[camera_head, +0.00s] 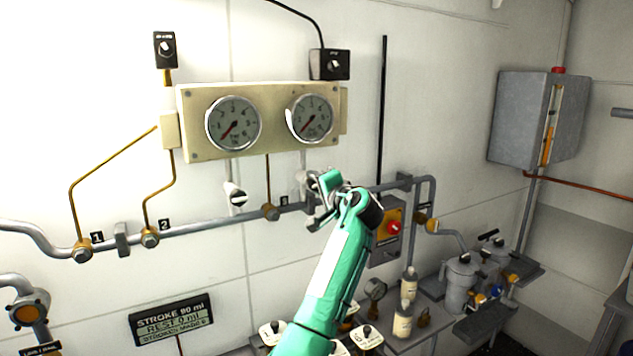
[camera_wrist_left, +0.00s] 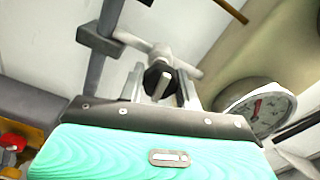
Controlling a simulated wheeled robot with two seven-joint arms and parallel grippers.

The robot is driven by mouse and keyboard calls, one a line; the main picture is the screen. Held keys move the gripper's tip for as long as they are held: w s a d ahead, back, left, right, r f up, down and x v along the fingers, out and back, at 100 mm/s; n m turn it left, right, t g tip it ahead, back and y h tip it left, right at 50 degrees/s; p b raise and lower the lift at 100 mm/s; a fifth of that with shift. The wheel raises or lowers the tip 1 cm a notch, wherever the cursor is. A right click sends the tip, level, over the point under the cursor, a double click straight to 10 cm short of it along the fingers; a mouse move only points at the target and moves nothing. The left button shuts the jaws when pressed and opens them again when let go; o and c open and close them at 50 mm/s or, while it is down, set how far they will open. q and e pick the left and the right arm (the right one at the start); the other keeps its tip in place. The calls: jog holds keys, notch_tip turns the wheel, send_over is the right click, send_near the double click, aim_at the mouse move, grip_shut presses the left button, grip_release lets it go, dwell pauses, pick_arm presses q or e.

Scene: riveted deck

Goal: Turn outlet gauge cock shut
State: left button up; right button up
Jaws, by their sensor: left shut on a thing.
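The outlet gauge cock shows in the left wrist view as a dark round knob with a pale bar handle (camera_wrist_left: 160,82), on a pale pipe fitting. My left gripper (camera_head: 313,199) is at the wall below the right-hand gauge (camera_head: 310,118). In the left wrist view its two fingers (camera_wrist_left: 162,92) lie on either side of the handle and are shut on it. In the head view the gripper and green arm hide most of this cock. My right gripper is not in view.
A similar cock (camera_head: 235,195) sits below the left gauge (camera_head: 233,123). A grey pipe (camera_head: 200,226) runs along the wall behind the gripper. A yellow box with a red knob (camera_head: 394,228) is close to the right of my arm. Bottles (camera_head: 404,320) stand below.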

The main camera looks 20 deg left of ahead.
pick_arm(q)
jog(key=shift+r+m, duration=0.15)
jog(key=shift+m, duration=0.45)
jog(key=o, duration=1)
jog(key=shift+w, duration=0.1)
jog(key=shift+s+d+f, duration=0.2)
jog(key=shift+d, duration=0.05)
jog(key=b+v, duration=0.5)
jog(key=v, duration=0.8)
jog(key=shift+b, duration=0.3)
